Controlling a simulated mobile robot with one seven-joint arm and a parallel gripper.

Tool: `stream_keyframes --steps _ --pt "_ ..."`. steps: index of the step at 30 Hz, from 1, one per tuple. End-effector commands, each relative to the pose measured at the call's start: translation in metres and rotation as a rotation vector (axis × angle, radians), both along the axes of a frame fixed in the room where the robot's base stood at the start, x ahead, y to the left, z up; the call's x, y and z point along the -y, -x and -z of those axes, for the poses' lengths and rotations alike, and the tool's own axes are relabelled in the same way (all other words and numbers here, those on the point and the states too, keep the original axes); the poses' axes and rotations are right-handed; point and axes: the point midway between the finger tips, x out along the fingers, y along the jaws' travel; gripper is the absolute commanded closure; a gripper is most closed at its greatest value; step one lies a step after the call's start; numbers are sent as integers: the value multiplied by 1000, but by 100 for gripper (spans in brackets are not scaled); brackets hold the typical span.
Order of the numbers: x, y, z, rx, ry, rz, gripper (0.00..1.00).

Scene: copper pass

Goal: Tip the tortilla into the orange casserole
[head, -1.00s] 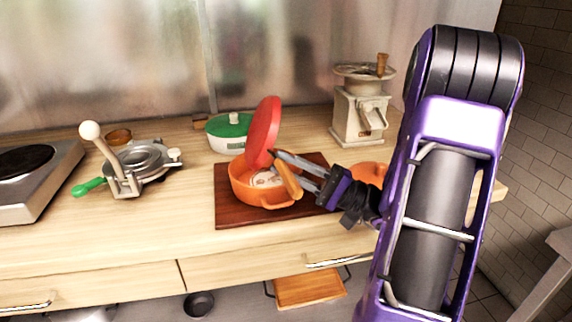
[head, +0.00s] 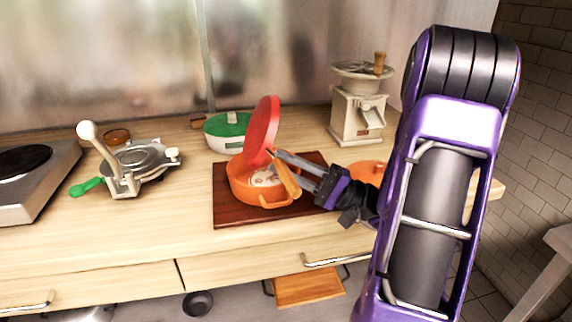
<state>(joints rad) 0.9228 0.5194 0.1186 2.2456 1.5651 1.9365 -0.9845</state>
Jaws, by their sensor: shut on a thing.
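The orange casserole (head: 247,190) stands open on a dark wooden board (head: 230,213). The pale, spotted tortilla (head: 265,178) lies inside it, partly hidden by the casserole's rim and the tool above it. A red pan (head: 263,127) is tipped steeply on edge over the casserole, its round face turned to the side. Its wooden handle (head: 286,178) slants down to the right across the casserole. My gripper (head: 284,160) is shut on the red pan near the handle, coming in from the right.
A green-lidded white pot (head: 228,127) stands behind the board. A cream grinder (head: 357,112) stands at the back right, with an orange lid (head: 366,172) in front, partly hidden by my arm. A metal press (head: 140,160) and a hob (head: 30,175) are on the left.

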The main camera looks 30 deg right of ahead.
Motion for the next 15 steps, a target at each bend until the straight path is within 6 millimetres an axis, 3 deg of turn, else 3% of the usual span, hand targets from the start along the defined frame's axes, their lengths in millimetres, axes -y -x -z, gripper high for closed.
stream_keyframes --steps 15 --pt "-12 -3 -44 3 1 -1 100"
